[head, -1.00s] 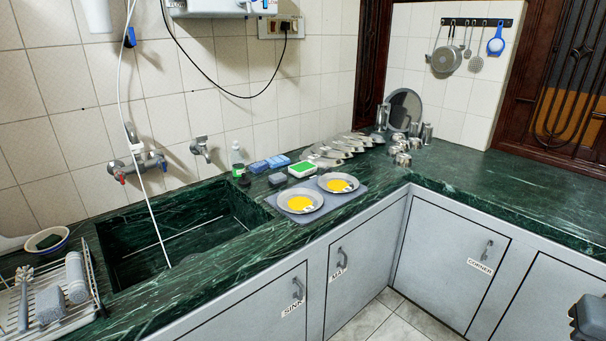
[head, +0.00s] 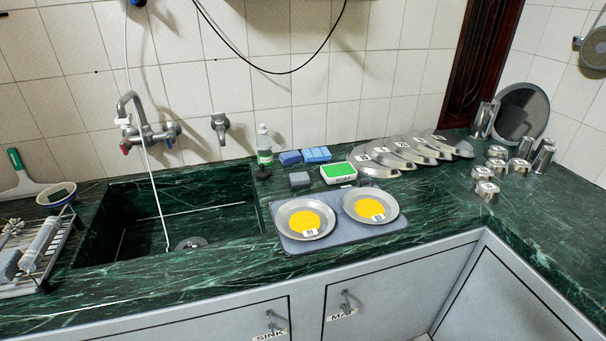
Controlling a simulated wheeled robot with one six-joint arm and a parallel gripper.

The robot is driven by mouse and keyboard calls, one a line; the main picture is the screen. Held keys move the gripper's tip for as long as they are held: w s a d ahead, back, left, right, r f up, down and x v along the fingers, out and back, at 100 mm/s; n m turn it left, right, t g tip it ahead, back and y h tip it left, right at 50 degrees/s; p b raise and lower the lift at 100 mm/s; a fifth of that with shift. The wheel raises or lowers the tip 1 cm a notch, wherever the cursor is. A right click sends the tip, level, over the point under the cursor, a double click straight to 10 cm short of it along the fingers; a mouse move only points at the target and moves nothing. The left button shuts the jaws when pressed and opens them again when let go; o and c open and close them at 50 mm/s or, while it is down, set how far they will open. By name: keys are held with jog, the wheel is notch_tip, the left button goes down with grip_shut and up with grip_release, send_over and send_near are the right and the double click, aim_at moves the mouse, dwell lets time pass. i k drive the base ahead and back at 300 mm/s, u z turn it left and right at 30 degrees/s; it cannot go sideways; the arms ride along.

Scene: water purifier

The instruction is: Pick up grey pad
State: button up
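A small dark grey block (head: 299,180), which looks like the grey pad, lies on the green marble counter between the sink and the green-topped soap box (head: 338,173). It stands clear just behind the grey-blue mat (head: 336,241). Two blue sponges (head: 316,154) (head: 290,158) lie behind it. Another grey block (head: 8,264) shows partly in the dish rack at the left edge; what it is I cannot tell. My gripper is not in view.
Two plates with yellow discs (head: 305,219) (head: 370,205) rest on the mat. A soap bottle (head: 264,146) stands behind left of the pad. The sink (head: 180,215) is left. Tilted plates (head: 400,153) and steel cups (head: 497,168) stand right. The front counter strip is clear.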

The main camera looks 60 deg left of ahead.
aim_at(299, 180)
jog(key=u, duration=0.55)
jog(key=i, duration=0.85)
jog(key=u, duration=1.35)
jog(key=i, duration=0.55)
jog(key=u, duration=0.5)
